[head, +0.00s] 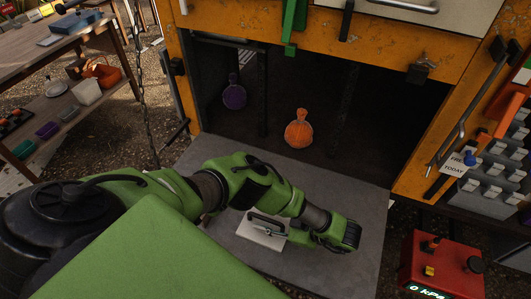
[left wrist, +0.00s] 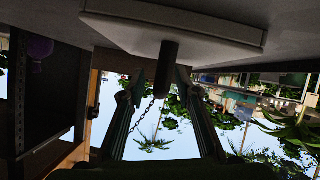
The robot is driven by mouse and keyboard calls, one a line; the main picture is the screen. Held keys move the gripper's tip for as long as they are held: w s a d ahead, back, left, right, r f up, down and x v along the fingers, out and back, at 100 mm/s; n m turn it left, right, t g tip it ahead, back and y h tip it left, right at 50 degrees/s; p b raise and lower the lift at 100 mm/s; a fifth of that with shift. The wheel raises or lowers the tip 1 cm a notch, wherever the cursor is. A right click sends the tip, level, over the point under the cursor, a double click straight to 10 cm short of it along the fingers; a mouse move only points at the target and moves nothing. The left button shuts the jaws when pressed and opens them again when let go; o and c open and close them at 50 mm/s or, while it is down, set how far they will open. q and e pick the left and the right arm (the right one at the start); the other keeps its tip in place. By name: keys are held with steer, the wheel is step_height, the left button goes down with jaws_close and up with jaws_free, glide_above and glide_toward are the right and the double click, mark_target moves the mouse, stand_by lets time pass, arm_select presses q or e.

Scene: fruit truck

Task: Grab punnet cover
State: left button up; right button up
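A white flat plate, which looks like the punnet cover (head: 258,239), lies on the grey ledge in front of the dark opening. In the left wrist view the cover (left wrist: 185,24) is at the top, with a dark upright handle (left wrist: 168,62). My left gripper (head: 268,224) reaches in over the plate from the right side. In the left wrist view its two fingers (left wrist: 160,78) stand apart on either side of the handle, with a gap visible at the left finger. My own fingers partly hide the plate in the head view. My right gripper is not in view.
A purple flask (head: 234,95) and an orange flask (head: 299,131) stand inside the dark compartment. A red box with knobs (head: 437,262) is at the lower right. Shelves with small coloured punnets (head: 47,130) stand at the left. The grey ledge (head: 345,195) is otherwise clear.

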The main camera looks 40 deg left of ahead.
arm_select(q)
jaws_close()
steer(key=shift+r, duration=0.15)
